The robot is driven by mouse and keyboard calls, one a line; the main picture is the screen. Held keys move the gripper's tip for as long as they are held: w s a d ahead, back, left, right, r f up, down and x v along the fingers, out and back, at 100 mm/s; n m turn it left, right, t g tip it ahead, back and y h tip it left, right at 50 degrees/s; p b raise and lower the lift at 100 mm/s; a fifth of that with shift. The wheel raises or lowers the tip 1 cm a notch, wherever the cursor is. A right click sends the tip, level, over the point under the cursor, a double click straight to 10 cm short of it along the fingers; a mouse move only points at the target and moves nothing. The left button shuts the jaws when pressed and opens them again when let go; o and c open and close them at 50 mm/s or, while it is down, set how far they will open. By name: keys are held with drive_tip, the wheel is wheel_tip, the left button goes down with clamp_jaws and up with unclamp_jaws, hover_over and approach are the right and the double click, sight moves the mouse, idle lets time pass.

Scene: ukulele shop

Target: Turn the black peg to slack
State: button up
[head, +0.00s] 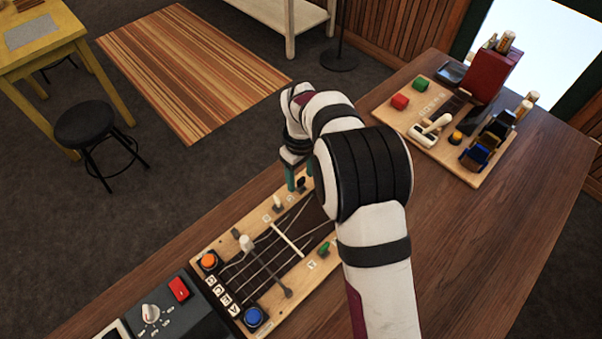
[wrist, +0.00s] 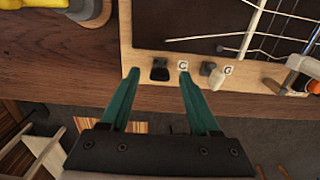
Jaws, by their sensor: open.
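The black peg (head: 301,184) stands at the far edge of the wooden string board (head: 207,243). In the wrist view the black peg (wrist: 160,70) is beside a tile marked C (wrist: 183,66). My gripper (head: 296,178) is open and empty at this peg. In the wrist view my gripper's teal fingertips (wrist: 161,75) lie on either side of the peg, with a gap on both sides. I cannot tell whether they are low enough to be level with it. My arm hides the far right part of the board in the head view.
A pale peg (head: 278,202) stands close by, next to a G tile in the wrist view (wrist: 229,70). A second board (head: 450,160) with tools stands at right. Bare tabletop (head: 470,230) separates them.

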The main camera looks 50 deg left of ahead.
clamp_jaws()
drive_tip(key=shift+m, duration=0.3)
drive_tip(key=m, duration=0.4)
drive_tip(key=shift+m, duration=0.3)
drive_tip(key=m, duration=0.5)
drive_tip(key=shift+m, duration=0.3)
drive_tip(key=m, duration=1)
drive_tip(key=shift+m, duration=0.4)
